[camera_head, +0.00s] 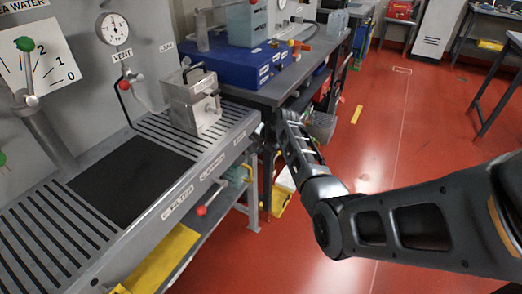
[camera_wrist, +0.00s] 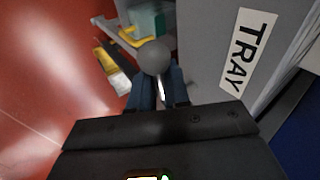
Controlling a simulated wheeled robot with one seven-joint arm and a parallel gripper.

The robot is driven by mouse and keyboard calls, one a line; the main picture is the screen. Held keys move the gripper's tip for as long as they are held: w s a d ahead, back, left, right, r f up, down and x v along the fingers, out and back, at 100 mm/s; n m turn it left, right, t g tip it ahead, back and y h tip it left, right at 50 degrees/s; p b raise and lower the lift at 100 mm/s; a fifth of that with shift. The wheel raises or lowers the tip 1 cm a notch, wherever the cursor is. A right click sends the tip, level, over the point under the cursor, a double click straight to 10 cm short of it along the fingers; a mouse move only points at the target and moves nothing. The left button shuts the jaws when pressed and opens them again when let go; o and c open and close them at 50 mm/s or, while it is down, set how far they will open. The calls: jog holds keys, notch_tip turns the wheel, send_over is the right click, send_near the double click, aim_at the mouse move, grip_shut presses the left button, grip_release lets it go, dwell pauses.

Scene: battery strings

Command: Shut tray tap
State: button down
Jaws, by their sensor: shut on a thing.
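In the wrist view, my gripper (camera_wrist: 160,90) is shut on the tray tap (camera_wrist: 155,58), a thin metal lever with a round grey knob. The knob sticks out just past the fingertips and the lever runs between them. A white TRAY label (camera_wrist: 248,48) is on the grey bench front beside it. In the head view, my arm reaches from the right to the far end of the bench front. There the fingertips and the tap are too small and covered to make out.
The grey slotted bench (camera_head: 215,160) has a metal box (camera_head: 192,100) on top. A red-knobbed lever (camera_head: 201,210) sticks out from its front, nearer me. Behind stands a dark table with a blue case (camera_head: 230,62).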

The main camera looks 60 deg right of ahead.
jog(key=shift+r+y, duration=0.2)
jog(key=shift+y, duration=0.2)
dwell(0.3)
jog(key=c, duration=1.3)
grip_release()
jog(key=shift+p+v, duration=0.4)
jog(key=shift+v, duration=3.45)
jog(key=shift+d, duration=0.1)
